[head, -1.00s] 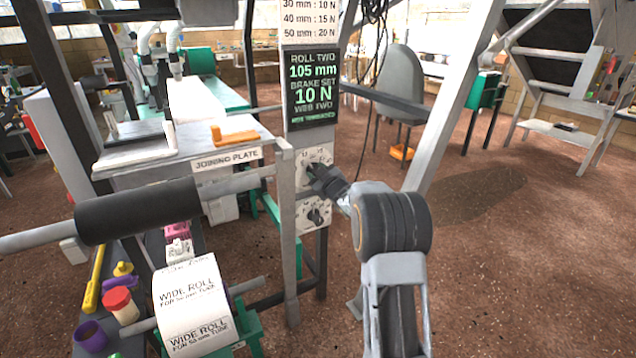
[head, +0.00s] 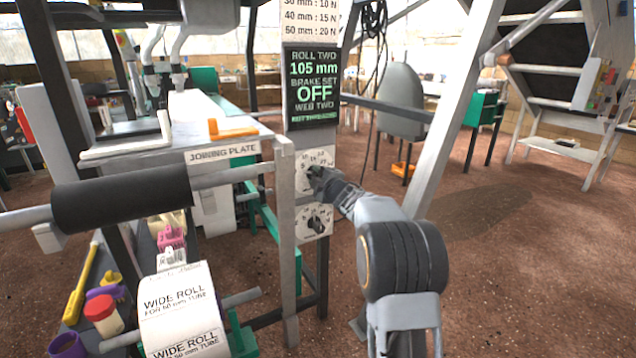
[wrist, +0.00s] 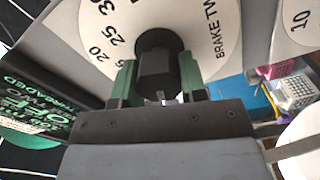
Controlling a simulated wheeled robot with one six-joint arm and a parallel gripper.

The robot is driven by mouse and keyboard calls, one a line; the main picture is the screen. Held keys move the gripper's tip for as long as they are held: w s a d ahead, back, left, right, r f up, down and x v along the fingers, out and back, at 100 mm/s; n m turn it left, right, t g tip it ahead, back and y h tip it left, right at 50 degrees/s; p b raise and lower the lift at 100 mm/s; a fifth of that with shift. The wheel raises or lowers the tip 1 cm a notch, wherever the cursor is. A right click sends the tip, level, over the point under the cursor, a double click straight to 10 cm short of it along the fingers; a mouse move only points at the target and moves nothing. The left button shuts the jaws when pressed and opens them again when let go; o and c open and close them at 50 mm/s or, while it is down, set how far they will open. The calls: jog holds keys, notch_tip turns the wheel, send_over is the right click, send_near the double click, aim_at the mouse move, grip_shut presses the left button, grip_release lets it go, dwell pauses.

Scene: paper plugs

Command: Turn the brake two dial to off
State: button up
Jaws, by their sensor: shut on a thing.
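The brake two dial has a white numbered face (head: 303,181) on the post under the display, and it is the upper of two dials. In the wrist view its face (wrist: 100,25) reads "BRAKE TW" beside numbers, and its black knob (wrist: 157,62) stands between my green fingers. My gripper (head: 322,178) is shut on this knob; the gripper hides part of the dial in the head view. The display (head: 312,88) reads "ROLL TWO 105 mm, BRAKE SET OFF, WEB TWO", with a smaller last line I cannot read clearly.
The lower dial (head: 317,222) sits just below. A black roller (head: 120,198) and a white wide roll (head: 180,305) are to the left, near the joining plate (head: 222,153). A slanted grey post (head: 450,120) stands right of my arm. Open floor lies further right.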

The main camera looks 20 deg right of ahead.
jog(key=shift+n, duration=0.4)
jog(key=o, duration=0.9)
jog(key=shift+s, duration=0.1)
jog(key=s, duration=0.4)
jog(key=s+d+p, duration=0.1)
jog(key=s, duration=0.4)
jog(key=s+p, duration=0.1)
jog(key=s, duration=0.3)
jog(key=shift+s+d, duration=0.25)
jog(key=shift+d, duration=0.05)
